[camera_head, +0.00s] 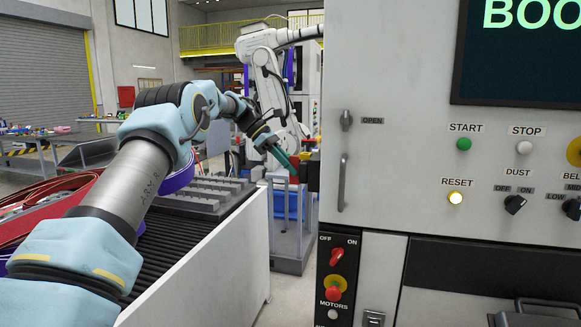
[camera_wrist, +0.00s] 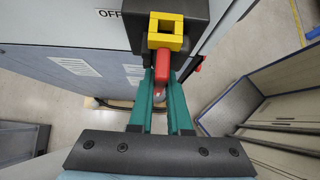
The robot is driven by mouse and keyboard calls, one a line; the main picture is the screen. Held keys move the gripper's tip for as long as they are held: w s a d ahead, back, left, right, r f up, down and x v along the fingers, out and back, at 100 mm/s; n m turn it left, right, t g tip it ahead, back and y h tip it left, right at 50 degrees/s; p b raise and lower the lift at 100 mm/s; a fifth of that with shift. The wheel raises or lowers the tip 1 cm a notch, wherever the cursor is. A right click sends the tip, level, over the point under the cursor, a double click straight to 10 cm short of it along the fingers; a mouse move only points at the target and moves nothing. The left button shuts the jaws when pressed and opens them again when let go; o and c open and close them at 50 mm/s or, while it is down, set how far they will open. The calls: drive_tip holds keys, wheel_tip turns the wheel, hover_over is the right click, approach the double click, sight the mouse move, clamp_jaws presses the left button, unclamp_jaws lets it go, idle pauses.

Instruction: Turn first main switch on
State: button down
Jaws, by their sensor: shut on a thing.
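The main switch has a red handle (camera_wrist: 162,62) on a yellow square mount (camera_wrist: 166,28), fixed to a black box (camera_wrist: 196,12) on the cabinet's side. In the wrist view, the teal fingers of my gripper (camera_wrist: 161,84) are shut on the red handle, one on each side. An OFF label (camera_wrist: 108,13) shows to the left of the box; no ON label shows there. In the head view, my gripper (camera_head: 291,162) reaches the left edge of the cabinet (camera_head: 400,65). Only a small red part of the switch (camera_head: 303,169) shows there.
The cabinet front has a vertical handle (camera_head: 342,182), START and STOP buttons, and a lit RESET button (camera_head: 455,198). A conveyor with a grey fixture tray (camera_head: 205,196) lies under my arm.

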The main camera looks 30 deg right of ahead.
idle(0.4)
drive_tip(key=c, duration=0.9)
unclamp_jaws()
drive_tip(key=shift+o, duration=0.2)
